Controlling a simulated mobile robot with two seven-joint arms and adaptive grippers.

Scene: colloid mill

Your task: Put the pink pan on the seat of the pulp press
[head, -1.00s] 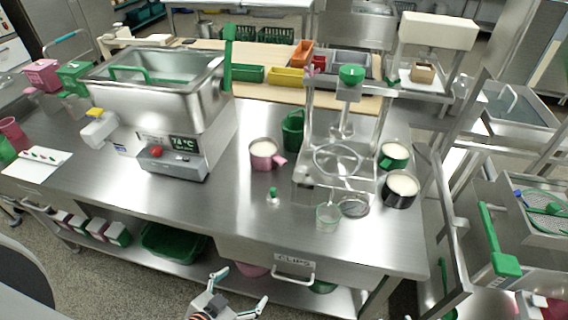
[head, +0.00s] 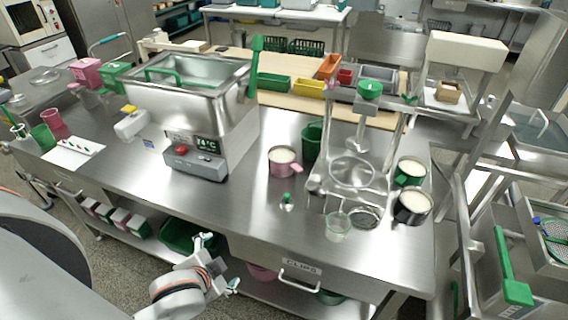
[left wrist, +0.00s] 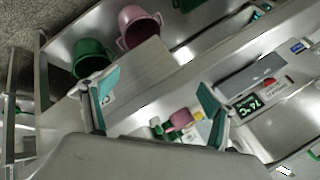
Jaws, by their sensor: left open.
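The pink pan (head: 284,160), with white contents and a short handle to its right, stands upright on the steel counter. The pulp press (head: 368,90) is a metal frame with a green knob, just right of the pan. Its round ring-like seat (head: 352,172) shows low between the posts, with nothing on it. My left gripper (head: 218,262) is open and empty, in front of the counter and lower left of the pan. My right gripper is not in view.
A steel tank with a temperature display (head: 208,143) stands left of the pan. A small green-topped item (head: 287,201) and a clear cup (head: 338,226) stand near the front. Green (head: 410,171) and black (head: 412,206) pans sit right of the press. A drawer (head: 300,265) fronts the counter.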

